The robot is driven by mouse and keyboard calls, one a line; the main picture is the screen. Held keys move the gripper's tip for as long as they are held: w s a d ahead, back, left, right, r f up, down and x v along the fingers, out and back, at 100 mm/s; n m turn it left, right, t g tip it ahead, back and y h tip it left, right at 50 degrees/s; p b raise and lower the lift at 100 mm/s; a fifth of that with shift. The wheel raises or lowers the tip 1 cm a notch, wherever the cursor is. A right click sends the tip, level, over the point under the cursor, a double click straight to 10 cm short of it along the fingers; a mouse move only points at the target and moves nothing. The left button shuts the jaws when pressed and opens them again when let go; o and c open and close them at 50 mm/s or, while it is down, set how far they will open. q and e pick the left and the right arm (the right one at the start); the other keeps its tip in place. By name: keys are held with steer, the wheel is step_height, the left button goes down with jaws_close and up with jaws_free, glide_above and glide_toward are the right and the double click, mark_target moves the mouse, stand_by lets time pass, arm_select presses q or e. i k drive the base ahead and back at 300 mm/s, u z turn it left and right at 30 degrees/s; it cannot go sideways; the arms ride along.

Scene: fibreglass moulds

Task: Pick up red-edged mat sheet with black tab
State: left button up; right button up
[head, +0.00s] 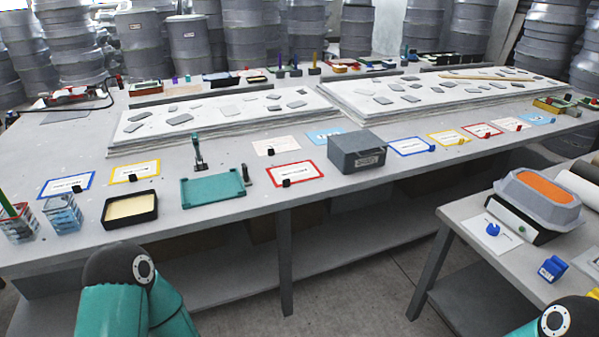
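The red-edged mat sheet (297,172) lies flat on the long grey table, near its front edge and close to the middle of the head view. It is white with a printed label. A small black tab (286,183) sits at its front edge. A second red-edged sheet (481,130) lies farther right and has a red tab instead. Neither gripper shows in the head view. Only parts of my teal arms show at the bottom left and bottom right corner.
A grey lidded box (357,152) stands right of the sheet; a teal tray (212,189) lies to its left. A plain white sheet (275,146) with a black tab lies behind. Blue- and yellow-edged sheets lie along the table. A side table (480,245) stands at right.

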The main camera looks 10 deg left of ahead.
mark_target(286, 175)
steer(key=z, duration=0.1)
steer(key=i, duration=1.55)
steer(key=u, duration=1.5)
steer(key=k, duration=0.9)
steer(key=u, duration=0.15)
steer(key=i, duration=0.9)
steer(key=z, duration=0.1)
